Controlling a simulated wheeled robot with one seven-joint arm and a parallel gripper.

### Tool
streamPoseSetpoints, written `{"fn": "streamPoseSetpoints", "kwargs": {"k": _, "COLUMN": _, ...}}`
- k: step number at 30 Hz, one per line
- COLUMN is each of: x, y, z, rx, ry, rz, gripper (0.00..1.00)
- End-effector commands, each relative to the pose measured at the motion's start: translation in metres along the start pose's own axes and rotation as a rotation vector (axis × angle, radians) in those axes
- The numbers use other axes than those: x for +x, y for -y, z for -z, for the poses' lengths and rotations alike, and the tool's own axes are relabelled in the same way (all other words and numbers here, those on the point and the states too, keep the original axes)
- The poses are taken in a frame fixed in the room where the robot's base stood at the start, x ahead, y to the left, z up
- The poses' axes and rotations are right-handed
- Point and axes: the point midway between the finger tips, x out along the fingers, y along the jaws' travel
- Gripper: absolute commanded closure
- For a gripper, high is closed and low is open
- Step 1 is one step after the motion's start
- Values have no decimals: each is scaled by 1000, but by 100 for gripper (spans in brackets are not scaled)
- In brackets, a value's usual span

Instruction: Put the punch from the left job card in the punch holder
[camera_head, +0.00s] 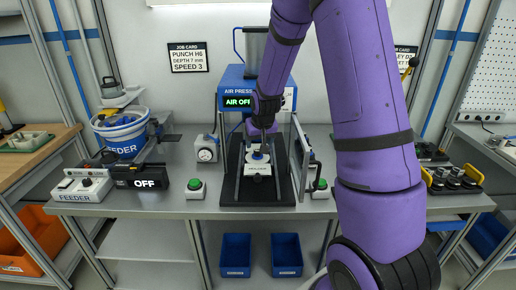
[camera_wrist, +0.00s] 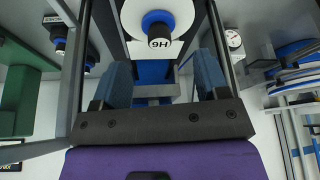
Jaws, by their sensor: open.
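The left job card (camera_head: 188,57) reads PUNCH H6, depth 7 mm, speed 3. My gripper (camera_head: 262,128) reaches into the press at the middle of the bench. In the wrist view its two blue-padded fingers (camera_wrist: 163,85) stand apart with nothing clamped between them. A white round punch marked H6 (camera_wrist: 160,43), with a blue ring and dark centre, is just beyond the fingertips. A white piece with a blue ring (camera_head: 258,160) stands on the press bed below my gripper. I cannot tell its seating or which part is the holder.
The press (camera_head: 232,87) display reads AIR OFF. Its uprights stand close beside my gripper. A dial gauge (camera_head: 206,154) is to the left, with a feeder bowl (camera_head: 122,135) beyond. A black rack (camera_head: 453,186) holds several pieces at right. Green buttons (camera_head: 195,185) flank the press.

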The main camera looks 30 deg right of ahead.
Motion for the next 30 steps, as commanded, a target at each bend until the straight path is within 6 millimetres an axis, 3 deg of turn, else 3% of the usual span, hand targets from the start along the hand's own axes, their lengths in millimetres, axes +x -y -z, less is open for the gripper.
{"fn": "streamPoseSetpoints", "kwargs": {"k": 6, "x": -38, "y": 0, "z": 0, "rx": 0, "ry": -3, "rz": 0, "gripper": 32}}
{"fn": "streamPoseSetpoints", "kwargs": {"k": 19, "x": -81, "y": 5, "z": -3, "rx": -10, "ry": -6, "rz": 8, "gripper": 32}}
{"fn": "streamPoseSetpoints", "kwargs": {"k": 23, "x": -121, "y": 15, "z": -14, "rx": -33, "ry": -15, "rz": 25, "gripper": 32}}
{"fn": "streamPoseSetpoints", "kwargs": {"k": 30, "x": -204, "y": 32, "z": -53, "rx": -96, "ry": -30, "rz": 63, "gripper": 32}}
